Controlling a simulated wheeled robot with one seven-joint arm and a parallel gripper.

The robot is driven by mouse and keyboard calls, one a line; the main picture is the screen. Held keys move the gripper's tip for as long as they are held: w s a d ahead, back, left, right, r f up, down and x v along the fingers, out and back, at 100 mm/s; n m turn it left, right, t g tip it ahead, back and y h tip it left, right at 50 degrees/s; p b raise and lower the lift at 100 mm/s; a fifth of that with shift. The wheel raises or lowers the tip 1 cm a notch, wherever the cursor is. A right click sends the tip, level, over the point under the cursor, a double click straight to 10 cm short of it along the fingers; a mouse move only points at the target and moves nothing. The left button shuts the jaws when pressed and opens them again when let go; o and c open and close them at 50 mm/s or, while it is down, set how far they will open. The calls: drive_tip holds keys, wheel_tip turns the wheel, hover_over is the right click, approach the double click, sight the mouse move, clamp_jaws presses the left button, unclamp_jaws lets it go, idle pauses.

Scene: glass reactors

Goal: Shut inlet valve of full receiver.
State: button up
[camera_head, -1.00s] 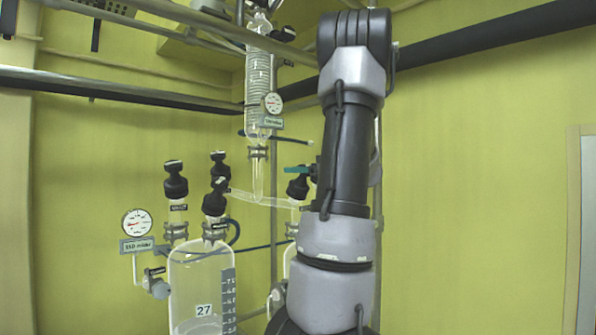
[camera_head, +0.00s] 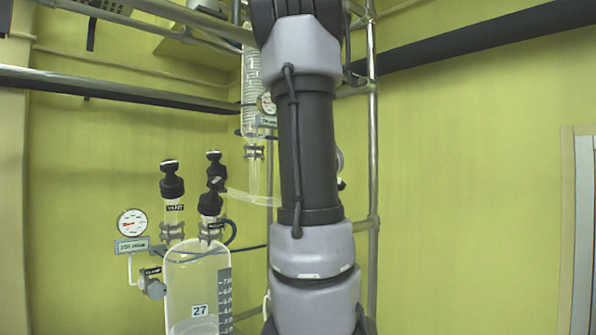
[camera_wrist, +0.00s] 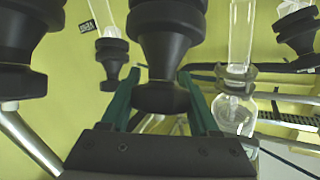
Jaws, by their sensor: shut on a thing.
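In the wrist view, my gripper (camera_wrist: 160,88) has its two green fingers on either side of a black valve knob (camera_wrist: 163,98) and is shut on it. In the head view my arm hides the gripper, this knob and most of a second vessel behind it. The left glass receiver (camera_head: 190,285), labelled 27, shows in the head view with a pale content low in its visible part. Black valve knobs (camera_head: 171,180) and (camera_head: 213,173) stand on its top. I cannot tell which receiver the held knob belongs to.
A glass coil condenser (camera_head: 251,100) hangs behind my arm, with a glass tube (camera_head: 245,196) branching left below it. A pressure gauge (camera_head: 132,223) stands left of receiver 27. Metal frame pipes (camera_head: 372,150) rise behind my arm. In the wrist view, other black knobs (camera_wrist: 113,62) are close by.

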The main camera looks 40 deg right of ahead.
drive_tip(key=shift+s+d+f+m+g+h, duration=0.1)
drive_tip(key=shift+d+m+g+h, duration=0.05)
drive_tip(key=shift+m+g+h, duration=0.65)
drive_tip(key=shift+s+d+f+m+g+h, duration=0.15)
drive_tip(key=shift+m+g+h, duration=0.35)
drive_tip(key=shift+m, duration=0.6)
drive_tip(key=o, duration=1.4)
drive_tip(key=shift+r, duration=0.1)
drive_tip(key=v, duration=1)
drive_tip(key=shift+s+a, duration=0.2)
drive_tip(key=shift+a, duration=0.1)
